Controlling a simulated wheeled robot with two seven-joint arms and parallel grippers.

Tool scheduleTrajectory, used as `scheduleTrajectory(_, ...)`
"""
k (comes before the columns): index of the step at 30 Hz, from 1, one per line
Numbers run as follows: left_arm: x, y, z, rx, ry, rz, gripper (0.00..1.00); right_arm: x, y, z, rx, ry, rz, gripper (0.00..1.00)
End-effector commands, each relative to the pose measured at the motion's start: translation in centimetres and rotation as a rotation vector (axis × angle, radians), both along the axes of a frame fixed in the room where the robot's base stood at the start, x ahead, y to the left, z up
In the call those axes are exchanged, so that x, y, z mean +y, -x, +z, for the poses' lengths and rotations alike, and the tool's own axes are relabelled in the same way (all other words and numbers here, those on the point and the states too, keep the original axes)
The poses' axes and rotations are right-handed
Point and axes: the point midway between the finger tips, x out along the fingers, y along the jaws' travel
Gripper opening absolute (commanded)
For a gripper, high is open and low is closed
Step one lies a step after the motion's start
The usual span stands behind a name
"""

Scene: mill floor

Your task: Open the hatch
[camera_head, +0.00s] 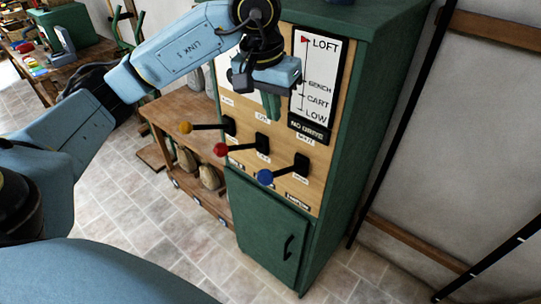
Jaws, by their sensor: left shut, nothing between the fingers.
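A tall green cabinet (385,75) with a wooden front panel stands in the middle. Its lower green door (262,230), the only hatch-like panel I see, looks closed and has a black handle (288,247). Three levers stick out above it, with a yellow knob (186,127), a red knob (221,150) and a blue knob (265,176). My left gripper (268,88) is shut and empty in front of the upper panel, above the levers and well above the door handle. It covers part of the panel. My right gripper is out of view.
A gauge (317,80) reads LOFT, BENCH, CART and LOW, its red pointer at LOFT. A wooden bench (170,108) with sacks (209,177) below stands left of the cabinet. A cluttered table is at the top left. The tiled floor (150,225) before the cabinet is clear.

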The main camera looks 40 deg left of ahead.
Motion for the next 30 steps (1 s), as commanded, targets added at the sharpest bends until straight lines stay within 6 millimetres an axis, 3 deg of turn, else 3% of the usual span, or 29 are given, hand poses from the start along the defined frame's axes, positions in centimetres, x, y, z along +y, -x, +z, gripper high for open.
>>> scheduleTrajectory(5, -0.1, -0.2, -1.7, 0.005, 0.001, 0.001, 0.00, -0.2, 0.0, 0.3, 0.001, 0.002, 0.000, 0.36)
scheduleTrajectory(17, -0.5, -1.6, -9.9, 0.007, 0.002, 0.000, 0.00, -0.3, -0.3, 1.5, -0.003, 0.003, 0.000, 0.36)
scheduleTrajectory(24, -0.6, 1.1, -10.9, 0.003, 0.001, 0.000, 0.00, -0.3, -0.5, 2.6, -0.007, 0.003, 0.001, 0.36)
scheduleTrajectory(30, -0.7, 1.9, -11.3, 0.000, 0.002, -0.001, 0.00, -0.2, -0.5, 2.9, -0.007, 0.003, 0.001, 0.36)
